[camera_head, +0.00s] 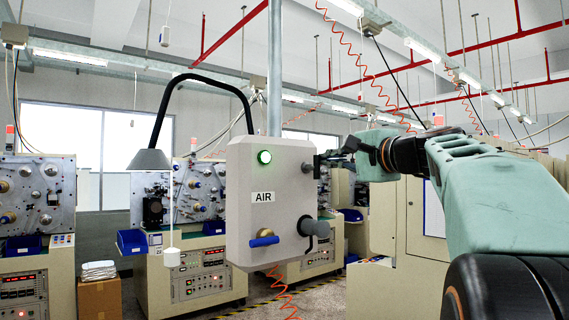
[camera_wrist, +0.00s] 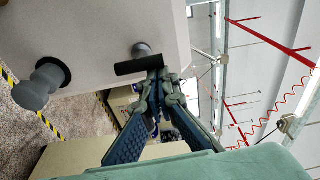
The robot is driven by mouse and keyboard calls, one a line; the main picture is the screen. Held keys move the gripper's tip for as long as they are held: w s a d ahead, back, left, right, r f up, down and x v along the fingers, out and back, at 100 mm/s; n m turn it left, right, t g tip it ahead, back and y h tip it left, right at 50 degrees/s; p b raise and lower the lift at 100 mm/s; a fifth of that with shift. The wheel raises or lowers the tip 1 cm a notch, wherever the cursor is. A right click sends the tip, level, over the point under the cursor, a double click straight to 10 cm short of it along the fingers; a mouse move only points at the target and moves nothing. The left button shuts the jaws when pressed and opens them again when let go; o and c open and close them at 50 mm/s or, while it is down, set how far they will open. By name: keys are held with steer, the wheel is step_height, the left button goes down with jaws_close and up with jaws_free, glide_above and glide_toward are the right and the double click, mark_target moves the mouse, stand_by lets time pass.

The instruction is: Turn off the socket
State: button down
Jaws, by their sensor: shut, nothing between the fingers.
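A light grey box (camera_head: 268,210) labelled AIR hangs on a pole, with a lit green lamp (camera_head: 264,157) on its front. A blue handle (camera_head: 263,241) sits low on the front. A round grey knob (camera_head: 314,227) sticks out of the right side; it also shows in the wrist view (camera_wrist: 42,86). Above it on that side is a dark bar handle (camera_wrist: 138,65) on a grey stem. My gripper (camera_wrist: 158,82) is shut and empty, its fingertips at one end of the bar. I cannot tell whether they touch it. I cannot tell which part is the socket.
A lamp (camera_head: 149,159) on a bent black arm is left of the box. Winding machines (camera_head: 205,270) stand behind, with a cardboard box (camera_head: 99,298) at lower left. Orange coiled hoses (camera_head: 284,290) hang about. Open floor shows below the box.

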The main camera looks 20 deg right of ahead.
steer(key=shift+a+n+b, duration=0.15)
steer(key=shift+n+b, duration=0.95)
steer(key=shift+b, duration=0.4)
steer(key=a+n+y+b, duration=0.1)
steer(key=n+b, duration=0.3)
steer(key=n, duration=0.1)
steer(key=a+n+b, duration=0.1)
steer(key=n+b, duration=0.3)
steer(key=n, duration=0.1)
steer(key=s+a+n+t+y+b, duration=0.1)
steer(key=n+b, duration=0.3)
steer(key=n, duration=0.1)
steer(key=shift+s+n+y, duration=0.1)
steer(key=shift+n+y, duration=0.2)
steer(key=shift+n, duration=0.1)
steer(key=shift+a, duration=0.1)
steer(key=shift+r, duration=0.1)
